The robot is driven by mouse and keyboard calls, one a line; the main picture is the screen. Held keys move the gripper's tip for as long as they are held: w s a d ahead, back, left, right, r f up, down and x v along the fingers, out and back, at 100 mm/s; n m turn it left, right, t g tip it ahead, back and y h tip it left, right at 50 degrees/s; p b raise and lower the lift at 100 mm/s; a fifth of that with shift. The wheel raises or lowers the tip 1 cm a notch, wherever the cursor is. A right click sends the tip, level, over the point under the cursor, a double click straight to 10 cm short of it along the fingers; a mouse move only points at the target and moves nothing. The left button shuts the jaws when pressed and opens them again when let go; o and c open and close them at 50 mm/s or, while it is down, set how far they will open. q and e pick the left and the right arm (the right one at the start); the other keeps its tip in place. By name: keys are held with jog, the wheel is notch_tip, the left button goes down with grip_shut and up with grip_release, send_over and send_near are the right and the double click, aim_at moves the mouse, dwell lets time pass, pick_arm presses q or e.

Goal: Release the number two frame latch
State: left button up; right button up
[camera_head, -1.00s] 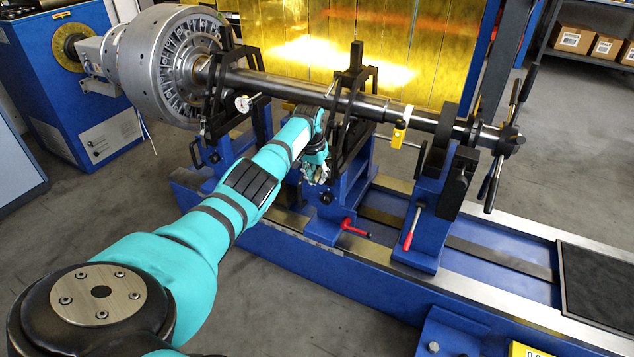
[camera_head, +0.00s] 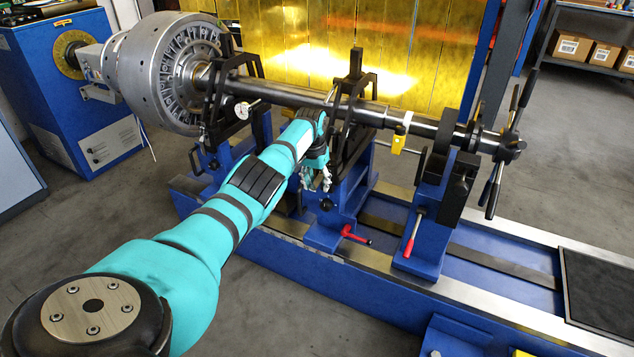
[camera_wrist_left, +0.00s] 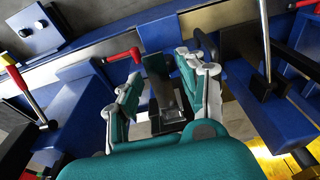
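The middle support stand (camera_head: 340,210) carries a black frame (camera_head: 371,95) around the shaft. I take it as the number two frame, but I cannot single out its latch. My left gripper (camera_head: 317,180) hangs in front of this stand, below the shaft. In the left wrist view its two fingers (camera_wrist_left: 167,80) are spread, with a dark upright piece (camera_wrist_left: 158,70) seen between them. I cannot tell whether they touch it. A red-handled lever (camera_head: 356,235) at the stand's foot lies below the gripper. My right gripper is not in view.
The steel shaft (camera_head: 290,90) runs from the big rotor (camera_head: 165,75) to a spoked hub (camera_head: 508,148) at right. Another stand (camera_head: 428,225) has a red-handled lever (camera_head: 412,235). A dial gauge (camera_head: 243,110) and yellow tag (camera_head: 398,145) sit near the shaft. The bed (camera_head: 490,245) has free room.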

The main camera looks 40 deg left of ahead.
aim_at(314, 186)
pick_arm(q)
notch_tip(314, 186, up, 12)
jog(key=s, duration=0.2)
jog(key=shift+d, duration=0.2)
dwell(0.3)
jog(key=shift+w, duration=0.1)
dwell(0.3)
